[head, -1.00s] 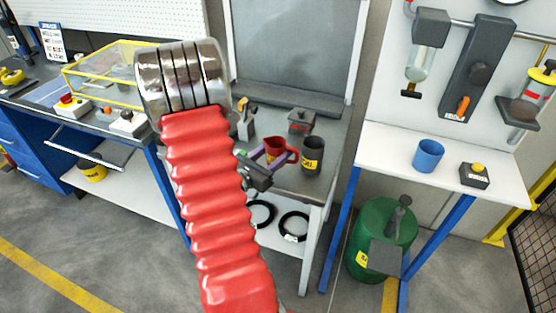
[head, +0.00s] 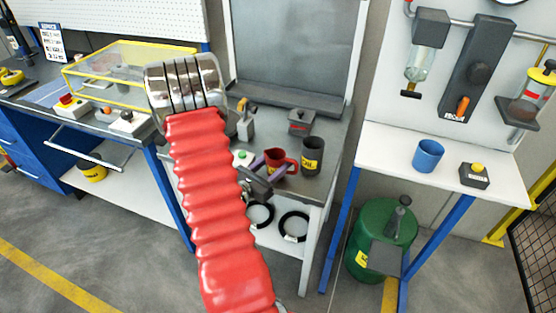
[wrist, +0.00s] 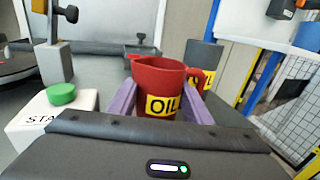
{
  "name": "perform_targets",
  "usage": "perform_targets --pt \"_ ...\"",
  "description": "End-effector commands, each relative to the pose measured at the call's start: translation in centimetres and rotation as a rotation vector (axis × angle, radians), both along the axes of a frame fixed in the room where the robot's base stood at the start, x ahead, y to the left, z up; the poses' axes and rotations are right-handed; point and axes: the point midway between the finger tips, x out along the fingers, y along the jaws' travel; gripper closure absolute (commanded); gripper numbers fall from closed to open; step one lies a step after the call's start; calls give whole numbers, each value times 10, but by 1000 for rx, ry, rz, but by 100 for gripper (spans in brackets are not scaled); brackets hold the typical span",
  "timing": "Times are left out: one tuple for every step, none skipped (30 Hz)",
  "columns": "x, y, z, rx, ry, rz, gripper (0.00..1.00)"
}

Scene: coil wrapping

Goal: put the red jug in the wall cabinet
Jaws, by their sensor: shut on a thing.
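The red jug (head: 283,160) is over the grey bench in the middle of the head view. In the wrist view the red jug (wrist: 157,75) is upright, with a yellow OIL label and its handle to the right. My gripper (head: 266,166) is shut on it, with purple fingers on both sides of the body. The gripper (wrist: 155,108) also shows in the wrist view. The jug's base is hidden by the gripper, so I cannot tell whether it touches the bench. I see no wall cabinet in these views.
A dark grey mug (head: 313,155) stands just right of the jug. A white box with a green button (wrist: 62,95) is at left. A metal stand (head: 245,124) and a dark grey box (head: 300,122) stand behind. The blue cup (head: 428,155) is on the right shelf.

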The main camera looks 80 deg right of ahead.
Motion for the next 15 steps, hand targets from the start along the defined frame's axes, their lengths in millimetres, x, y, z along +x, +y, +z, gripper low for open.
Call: perform_targets --pt "0 0 -1 -1 0 0 84" --pt "0 0 -1 -1 -1 1 84" --pt "0 0 -1 -1 -1 1 84" --pt "0 0 -1 -1 -1 1 84" --pt "0 0 0 -1 -1 1 84" --pt "0 0 0 -1 -1 1 84" --pt "0 0 0 -1 -1 1 84" --pt "0 0 0 -1 -1 1 84" --pt "0 0 -1 -1 -1 1 84" --pt "1 0 -2 -1 -1 1 84" --pt "1 0 -2 0 0 1 84" --pt "1 0 -3 0 -1 1 55" --pt "1 0 -2 0 -1 1 53" --pt "1 0 -2 0 -1 1 51" --pt "1 0 -2 0 -1 1 48"
